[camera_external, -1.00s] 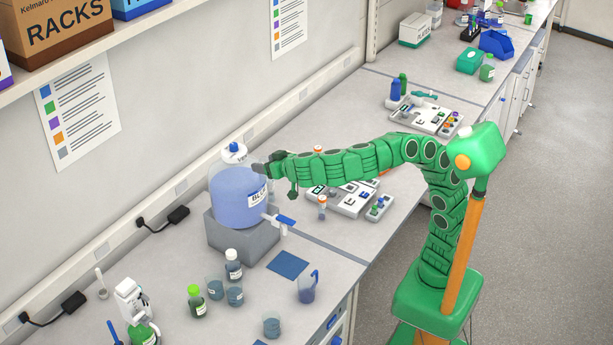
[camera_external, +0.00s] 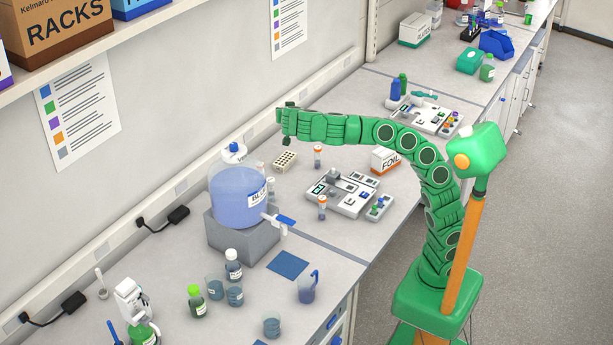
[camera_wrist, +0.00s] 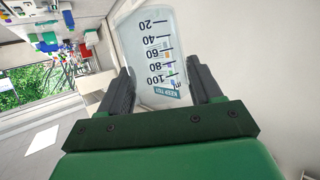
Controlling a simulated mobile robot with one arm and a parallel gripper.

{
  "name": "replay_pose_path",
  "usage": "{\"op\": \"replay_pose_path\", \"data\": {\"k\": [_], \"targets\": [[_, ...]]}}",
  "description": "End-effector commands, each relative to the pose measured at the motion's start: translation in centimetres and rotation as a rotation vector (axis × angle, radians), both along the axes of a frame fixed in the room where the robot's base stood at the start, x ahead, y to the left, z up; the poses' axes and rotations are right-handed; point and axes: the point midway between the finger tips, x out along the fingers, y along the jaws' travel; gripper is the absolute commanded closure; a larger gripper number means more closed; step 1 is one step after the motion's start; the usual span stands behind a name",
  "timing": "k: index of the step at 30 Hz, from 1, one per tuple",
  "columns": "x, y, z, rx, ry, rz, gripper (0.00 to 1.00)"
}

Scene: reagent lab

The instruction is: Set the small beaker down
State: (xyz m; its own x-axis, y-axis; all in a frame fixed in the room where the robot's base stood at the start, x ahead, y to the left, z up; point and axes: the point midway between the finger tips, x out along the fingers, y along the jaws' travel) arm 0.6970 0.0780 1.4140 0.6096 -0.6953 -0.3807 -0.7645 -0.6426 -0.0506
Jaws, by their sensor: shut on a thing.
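The small beaker (camera_wrist: 150,50) is clear, with black graduation marks and a teal label strip. In the wrist view it sits between the two dark fingers of my gripper (camera_wrist: 160,88), which is shut on it. In the external view my gripper (camera_external: 281,118) is raised above the bench, behind and right of the big blue carboy. I cannot make out the beaker in that view.
The blue carboy (camera_external: 238,190) stands on a grey block (camera_external: 240,243). A tube rack (camera_external: 285,161), a foil box (camera_external: 385,160) and a white instrument tray (camera_external: 345,200) stand to the right.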

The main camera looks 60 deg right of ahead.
Motion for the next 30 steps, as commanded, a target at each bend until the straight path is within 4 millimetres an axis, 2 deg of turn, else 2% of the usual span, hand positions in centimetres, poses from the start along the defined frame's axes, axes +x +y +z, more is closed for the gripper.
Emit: {"op": "replay_pose_path", "data": {"k": [3, 9, 18, 25, 29, 30], "targets": [[0.2, -1.8, -0.1, -0.001, 0.001, -0.036, 0.65], [0.4, -4.1, -0.4, -0.001, 0.003, -0.085, 0.65], [0.4, -3.9, -3.0, 0.000, 0.004, -0.081, 0.65], [0.3, -4.0, -6.2, -0.001, 0.005, -0.082, 0.65], [0.3, -4.1, -9.4, -0.002, 0.006, -0.084, 0.65], [0.3, -4.0, -10.7, -0.005, 0.008, -0.083, 0.65]]}}
